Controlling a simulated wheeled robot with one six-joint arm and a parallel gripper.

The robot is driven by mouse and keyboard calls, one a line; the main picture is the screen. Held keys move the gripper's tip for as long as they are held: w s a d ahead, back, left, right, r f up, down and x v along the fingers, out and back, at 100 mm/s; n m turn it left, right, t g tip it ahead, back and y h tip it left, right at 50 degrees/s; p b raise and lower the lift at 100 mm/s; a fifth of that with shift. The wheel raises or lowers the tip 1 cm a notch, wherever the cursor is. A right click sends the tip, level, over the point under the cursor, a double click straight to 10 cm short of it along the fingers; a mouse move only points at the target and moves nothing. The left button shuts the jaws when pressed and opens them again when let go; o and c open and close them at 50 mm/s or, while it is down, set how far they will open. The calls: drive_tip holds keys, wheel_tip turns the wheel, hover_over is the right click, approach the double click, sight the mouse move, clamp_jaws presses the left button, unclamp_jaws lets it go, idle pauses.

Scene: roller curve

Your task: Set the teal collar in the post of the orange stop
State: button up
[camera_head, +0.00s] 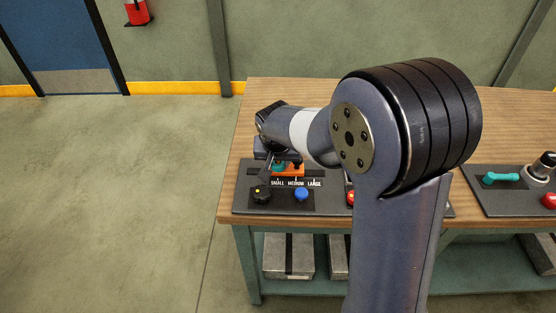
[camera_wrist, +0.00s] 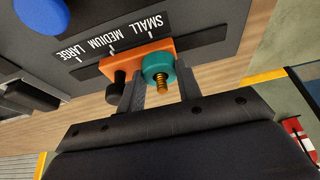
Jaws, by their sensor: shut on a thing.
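The orange stop (camera_wrist: 125,63) lies along the slot of a dark panel, beside a SMALL, MEDIUM, LARGE scale (camera_wrist: 115,38) in the wrist view. The teal collar (camera_wrist: 157,62) is at the end of the stop nearer SMALL, with a brass threaded stem (camera_wrist: 160,86) sticking out of it. My gripper (camera_wrist: 160,74) has one finger on each side of the collar and is shut on it. I cannot tell how deep the collar sits in the post. In the head view the stop (camera_head: 291,170) and collar (camera_head: 278,168) show small beneath my wrist.
A black knob (camera_wrist: 118,92) stands on the stop, close beside one finger. A blue button (camera_head: 301,194) and a black dial (camera_head: 261,194) are on the panel (camera_head: 242,203) in front. My arm hides the middle of the wooden bench (camera_head: 290,92). A second panel (camera_head: 490,205) stands at right.

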idle(0.3)
drive_tip(key=o, duration=1)
drive_tip(key=shift+a, duration=0.1)
drive_tip(key=shift+o, duration=0.2)
drive_tip(key=shift+c, duration=0.8)
drive_tip(key=shift+o, duration=0.2)
drive_tip(key=shift+d+r+p, duration=0.2)
drive_tip(key=shift+r+p, duration=0.3)
drive_tip(key=shift+r, duration=0.15)
drive_tip(key=shift+a+r+p, duration=0.1)
drive_tip(key=shift+r+p, duration=1.75)
drive_tip(key=shift+r, duration=1)
